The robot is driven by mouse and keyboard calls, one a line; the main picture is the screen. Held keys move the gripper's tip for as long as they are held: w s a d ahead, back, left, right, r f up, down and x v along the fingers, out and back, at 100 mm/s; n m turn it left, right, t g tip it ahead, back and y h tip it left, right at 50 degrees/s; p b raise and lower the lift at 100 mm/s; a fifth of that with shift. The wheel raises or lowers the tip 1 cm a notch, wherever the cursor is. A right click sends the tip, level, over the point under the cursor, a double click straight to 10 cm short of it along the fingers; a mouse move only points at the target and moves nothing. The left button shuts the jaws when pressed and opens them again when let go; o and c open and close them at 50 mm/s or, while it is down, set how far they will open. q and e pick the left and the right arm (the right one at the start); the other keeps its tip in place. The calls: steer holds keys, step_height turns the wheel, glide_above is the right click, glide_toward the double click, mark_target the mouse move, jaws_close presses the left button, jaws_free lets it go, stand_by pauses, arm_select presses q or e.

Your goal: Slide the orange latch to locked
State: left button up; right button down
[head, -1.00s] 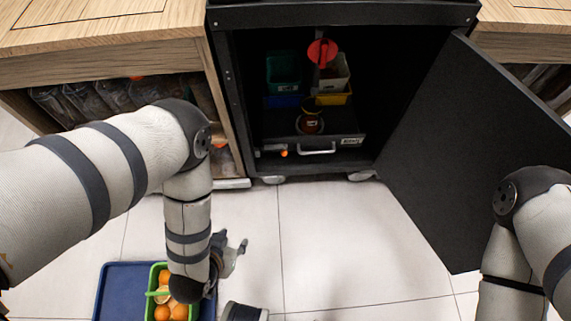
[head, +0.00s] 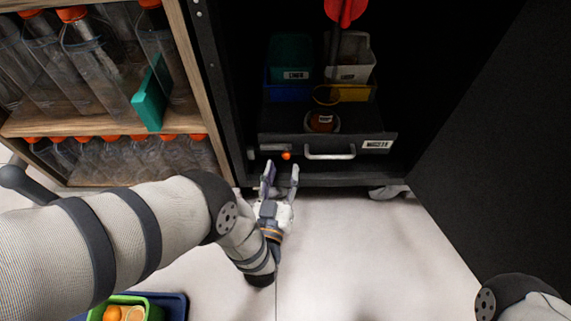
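The orange latch (head: 286,155) is a small round knob on the dark front strip of the drawer unit (head: 380,152), left of the drawer's pale handle (head: 330,153). My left gripper (head: 281,168) is just in front of and below the latch in the picture. Its two fingers point at the cabinet and are spread apart, with nothing visible between them. The latch appears between and slightly beyond the fingertips; I cannot tell whether they touch it. My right gripper is out of view; only part of my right arm shows at the bottom right.
The cabinet's black door (head: 500,150) stands open on the right. Inside are a green bin (head: 290,52), a white bin (head: 350,60) and a yellow bin (head: 350,93). A wooden shelf (head: 100,124) with bottles is at left. A green basket (head: 150,309) with oranges sits on the floor.

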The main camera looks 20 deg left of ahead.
mark_target(286, 159)
arm_select(q)
steer(key=w, duration=0.2)
steer(key=w+b, duration=0.1)
steer(key=shift+w+a, duration=0.25)
steer(key=shift+w, duration=0.05)
jaws_close()
